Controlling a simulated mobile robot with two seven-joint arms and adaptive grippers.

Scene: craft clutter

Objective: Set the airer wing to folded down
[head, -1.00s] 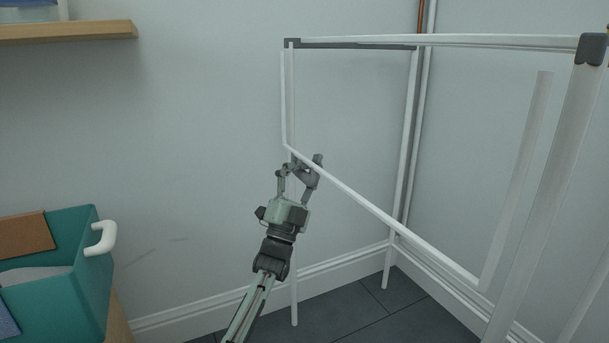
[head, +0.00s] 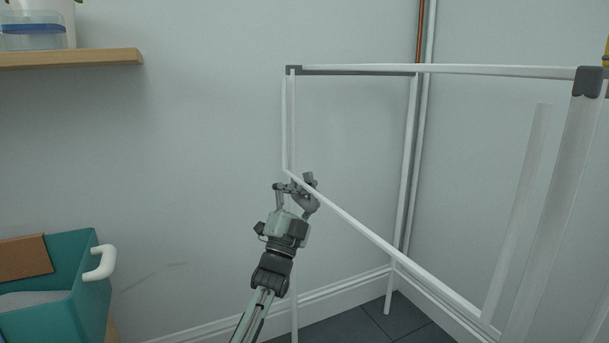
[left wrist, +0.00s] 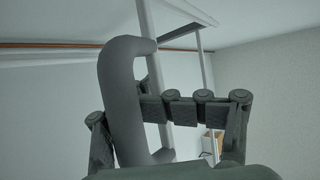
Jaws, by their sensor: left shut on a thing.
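The white airer (head: 500,69) stands in the corner, with dark grey corner joints. Its wing (head: 385,241) is a thin white frame that hangs steeply down from the top rail, its long outer bar low. A dark grey grip (head: 309,179) sits on that bar near its far left end. It looms as a thick curved handle (left wrist: 124,105) in the left wrist view. My left gripper (head: 297,190) is shut on this grip, just below the bar. The gripper fingers (left wrist: 170,115) partly hide the grip and a white bar. My right gripper is not in view.
A wooden shelf (head: 70,59) with a clear tub (head: 32,36) is on the wall at upper left. A teal box (head: 83,275) with a white handle stands at lower left. Copper and white pipes run up behind the airer. The wall between box and airer is clear.

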